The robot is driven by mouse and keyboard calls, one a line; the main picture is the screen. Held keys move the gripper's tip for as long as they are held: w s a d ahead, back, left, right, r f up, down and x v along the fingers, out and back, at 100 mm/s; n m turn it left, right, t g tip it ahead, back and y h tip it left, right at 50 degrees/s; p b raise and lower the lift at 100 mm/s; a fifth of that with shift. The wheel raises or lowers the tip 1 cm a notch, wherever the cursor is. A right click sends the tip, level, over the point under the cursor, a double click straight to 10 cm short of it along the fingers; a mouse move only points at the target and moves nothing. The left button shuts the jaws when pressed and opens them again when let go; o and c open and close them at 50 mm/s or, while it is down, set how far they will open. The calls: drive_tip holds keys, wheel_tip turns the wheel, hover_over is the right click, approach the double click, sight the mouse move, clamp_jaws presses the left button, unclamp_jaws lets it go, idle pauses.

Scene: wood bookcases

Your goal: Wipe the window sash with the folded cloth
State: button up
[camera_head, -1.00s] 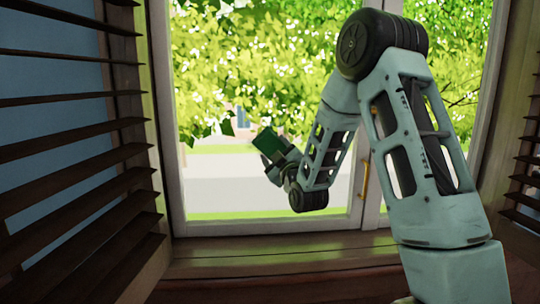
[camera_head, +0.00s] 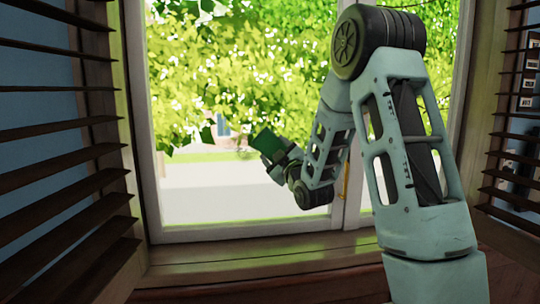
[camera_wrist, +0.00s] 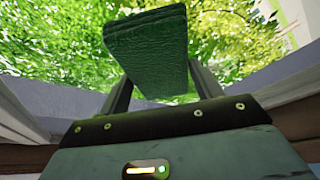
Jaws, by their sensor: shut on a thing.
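The folded cloth (camera_wrist: 147,55) is a dark green, layered block held between the two fingers of my gripper (camera_wrist: 155,92) in the wrist view. In the head view the cloth (camera_head: 265,140) stands out to the upper left of my gripper (camera_head: 275,152), in front of the window glass. My gripper is shut on it. The window sash (camera_head: 147,150) is a pale frame around the glass, with its bottom rail (camera_head: 230,229) below the gripper. I cannot tell whether the cloth touches the glass or sash.
Dark slatted shutters stand at the left (camera_head: 75,180) and right (camera_head: 515,160) of the window. A wooden sill (camera_head: 240,262) runs below. A brass handle (camera_head: 346,180) on the sash is partly hidden behind my arm. Trees and a pale road show outside.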

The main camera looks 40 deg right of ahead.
sight(258, 150)
drive_tip(key=shift+w+a+b, duration=0.1)
drive_tip(key=shift+b, duration=0.3)
